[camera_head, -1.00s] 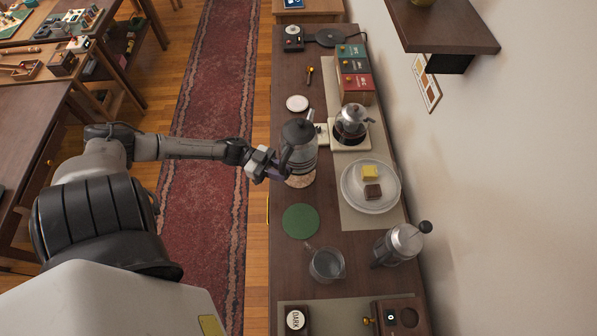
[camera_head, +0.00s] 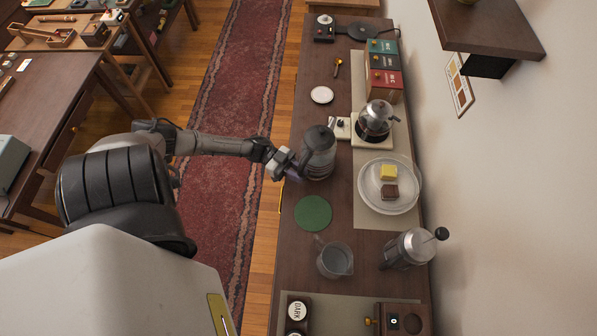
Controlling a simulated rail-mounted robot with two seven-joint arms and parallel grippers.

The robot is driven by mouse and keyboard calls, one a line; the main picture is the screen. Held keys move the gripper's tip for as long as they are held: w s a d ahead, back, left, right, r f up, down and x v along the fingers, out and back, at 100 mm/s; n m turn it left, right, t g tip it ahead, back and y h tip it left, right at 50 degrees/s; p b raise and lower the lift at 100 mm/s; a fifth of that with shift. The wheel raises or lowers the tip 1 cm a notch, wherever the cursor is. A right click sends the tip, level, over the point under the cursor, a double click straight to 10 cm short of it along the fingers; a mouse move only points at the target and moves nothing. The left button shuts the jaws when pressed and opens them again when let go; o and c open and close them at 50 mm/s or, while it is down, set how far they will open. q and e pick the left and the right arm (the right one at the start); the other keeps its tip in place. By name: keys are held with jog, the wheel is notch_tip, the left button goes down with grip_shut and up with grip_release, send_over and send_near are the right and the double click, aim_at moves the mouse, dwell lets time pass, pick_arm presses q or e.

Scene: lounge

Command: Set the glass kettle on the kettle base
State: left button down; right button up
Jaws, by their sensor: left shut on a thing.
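The glass kettle (camera_head: 318,158) has a dark lid and stands upright over the left side of the dark counter, beyond the green round mat. My left gripper (camera_head: 290,172) is shut on its near left side, where the handle is. Whether the kettle's bottom touches the counter cannot be told. A black round plate (camera_head: 357,31), which looks like the kettle base, lies at the far end of the counter beside a small dark control box (camera_head: 324,28) and is empty. My right gripper is not in view.
A coffee pot (camera_head: 376,118) on a pale warmer stands just right of the kettle. A plate with two blocks (camera_head: 407,193), a French press (camera_head: 407,247), a glass jug (camera_head: 335,261) and the green mat (camera_head: 313,213) are nearer. A white saucer (camera_head: 322,95) and tins (camera_head: 386,83) lie beyond.

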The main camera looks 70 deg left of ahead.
pick_arm(q)
jog(key=shift+f, duration=0.85)
jog(key=shift+f, duration=0.15)
jog(key=c, duration=1)
grip_release()
jog(key=shift+f, duration=0.15)
jog(key=b+v, duration=0.3)
jog(key=v, duration=0.9)
jog(key=shift+a, duration=0.2)
jog(key=shift+o, duration=0.5)
jog(key=shift+v, duration=0.75)
